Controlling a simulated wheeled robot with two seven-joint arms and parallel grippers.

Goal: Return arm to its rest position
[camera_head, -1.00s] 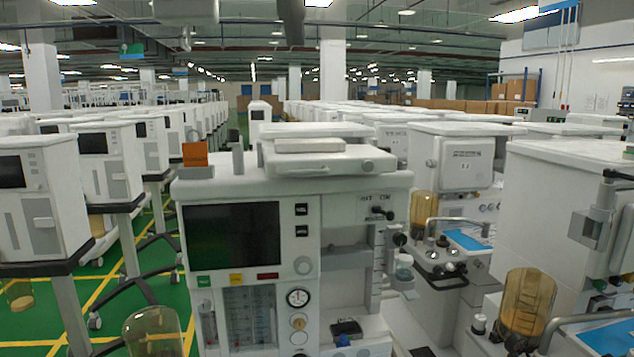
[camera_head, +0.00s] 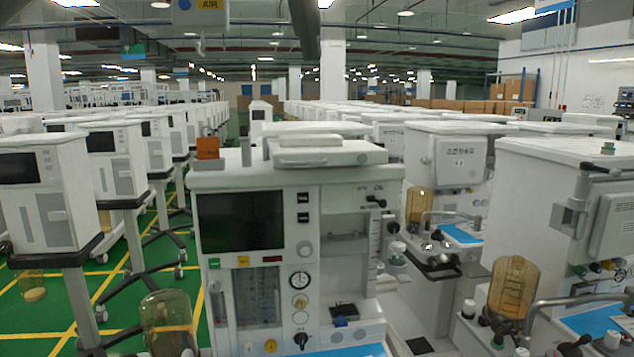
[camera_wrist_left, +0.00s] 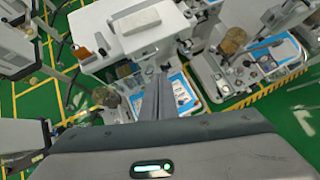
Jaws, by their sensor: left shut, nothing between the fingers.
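My left gripper (camera_wrist_left: 158,80) shows in the left wrist view, with its two grey fingers together and nothing between them. It points over the near white anaesthesia cart, clear of the floor. I cannot make it out in the head view. The near cart (camera_head: 290,178) stands in the middle of the head view, with a dark screen, gauges and a flat white unit on top. Its top (camera_wrist_left: 120,60) lies beyond the fingertips in the left wrist view. I cannot judge the gap between fingers and cart. My right gripper is in neither view.
An orange box (camera_head: 208,148) sits on the near cart's left top edge. Another cart (camera_head: 545,190) stands close at the right, with an amber canister (camera_head: 513,285). Rows of carts fill the left and back. Green floor (camera_head: 60,310) with yellow lines shows at the left.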

